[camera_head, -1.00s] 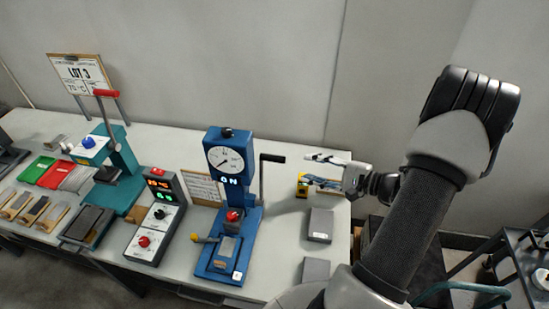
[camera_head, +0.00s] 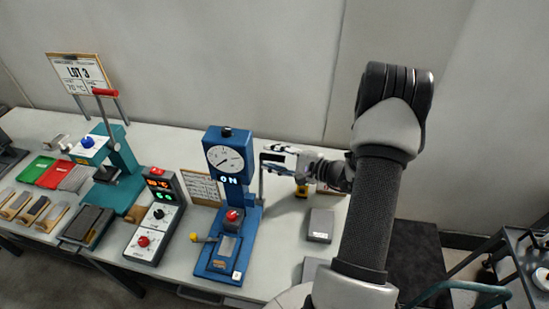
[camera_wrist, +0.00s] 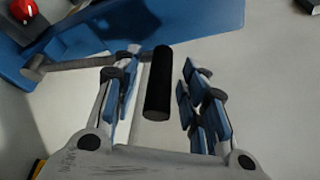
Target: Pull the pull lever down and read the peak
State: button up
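The blue pull tester (camera_head: 232,205) stands on the bench with a round dial (camera_head: 226,159) and a lit "ON" sign below it. Its pull lever rises at the right side of the column. The lever's black grip (camera_wrist: 159,85) lies between my gripper's fingers in the wrist view, with light gaps on both sides. My gripper (camera_head: 277,158) is open around the grip, just right of the dial in the head view, and partly hides the lever. The dial needle is too small to read. A red knob (camera_head: 233,215) sits low on the tester.
A controller box (camera_head: 157,217) with a lit display stands left of the tester. A teal press (camera_head: 118,165) with a red handle is farther left. A grey block (camera_head: 320,225) lies right of the tester. Bare wall is behind.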

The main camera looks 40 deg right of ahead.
jog(key=shift+c, duration=0.2)
grip_shut()
dwell(0.5)
